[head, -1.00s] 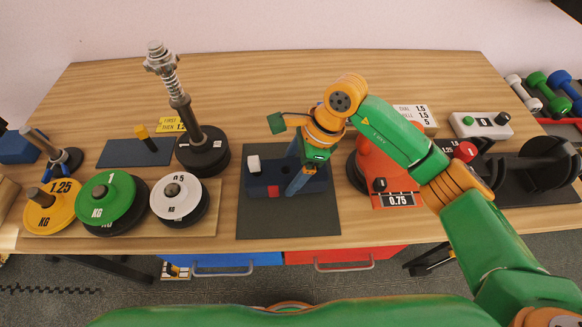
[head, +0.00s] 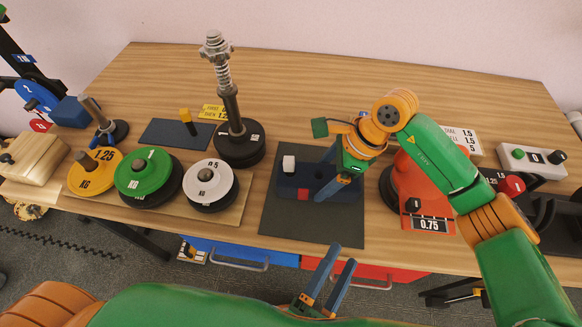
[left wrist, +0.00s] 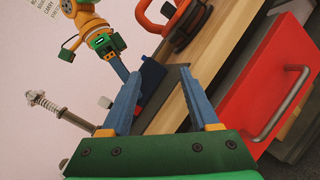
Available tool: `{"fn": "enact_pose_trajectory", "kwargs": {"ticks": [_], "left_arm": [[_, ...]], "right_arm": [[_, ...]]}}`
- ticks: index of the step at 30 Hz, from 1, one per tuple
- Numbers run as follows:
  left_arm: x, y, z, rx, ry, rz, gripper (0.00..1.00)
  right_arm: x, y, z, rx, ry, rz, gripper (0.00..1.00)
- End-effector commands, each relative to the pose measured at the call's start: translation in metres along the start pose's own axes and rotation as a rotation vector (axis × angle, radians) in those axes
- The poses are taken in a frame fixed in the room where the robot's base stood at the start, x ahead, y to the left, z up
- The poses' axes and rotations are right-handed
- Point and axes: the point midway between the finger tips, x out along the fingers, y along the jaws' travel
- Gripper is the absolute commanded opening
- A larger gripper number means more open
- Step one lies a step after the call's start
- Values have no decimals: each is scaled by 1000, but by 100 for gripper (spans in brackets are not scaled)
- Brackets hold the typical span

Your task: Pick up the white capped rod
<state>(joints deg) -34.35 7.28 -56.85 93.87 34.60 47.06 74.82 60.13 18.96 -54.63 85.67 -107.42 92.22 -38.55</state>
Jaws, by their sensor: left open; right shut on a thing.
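The white cap of the rod (head: 289,163) shows at the left end of a dark blue block (head: 286,183) on a dark grey mat (head: 272,228). The white cap also appears in the left wrist view (left wrist: 104,102); its shaft is hidden. A red piece (head: 303,194) is on the block's front. My right gripper (head: 324,192) is at the block's right part and appears shut on it; the contact is partly hidden. My left gripper (head: 341,254) is open and empty, in front of the table edge, below the mat. Its fingers also show in the left wrist view (left wrist: 158,72).
Weight plates in yellow (head: 95,171), green (head: 143,172) and white (head: 211,185) lie on the left. A spring post (head: 227,90) stands behind them. A red-orange device (head: 410,190) stands to the right. Blue (head: 220,252) and red (head: 385,276) drawers are under the table edge.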

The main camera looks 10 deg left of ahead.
Motion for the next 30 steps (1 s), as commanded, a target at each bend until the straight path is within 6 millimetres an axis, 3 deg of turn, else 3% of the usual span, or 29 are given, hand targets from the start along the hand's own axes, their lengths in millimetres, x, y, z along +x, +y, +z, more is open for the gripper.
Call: {"fn": "enact_pose_trajectory", "kwargs": {"ticks": [1, 3, 6, 9, 25, 30], "left_arm": [[1, 36, -8, -217, 66, 111, 61], [-3, 71, -23, -499, 156, 239, 61], [-12, 95, -41, -755, 245, 351, 61], [-10, 104, -52, -861, 285, 398, 61], [81, 127, -94, -869, 287, 402, 61], [91, 129, -98, -869, 289, 400, 61]], "right_arm": [[0, 0, 0, 0, -1, -1, 12], [0, 0, 0, 0, -1, -1, 12], [0, 0, 0, 0, -1, -1, 12], [0, 0, 0, 0, -1, -1, 12], [0, 0, 0, 0, -1, -1, 12], [0, 0, 0, 0, -1, -1, 12]]}}
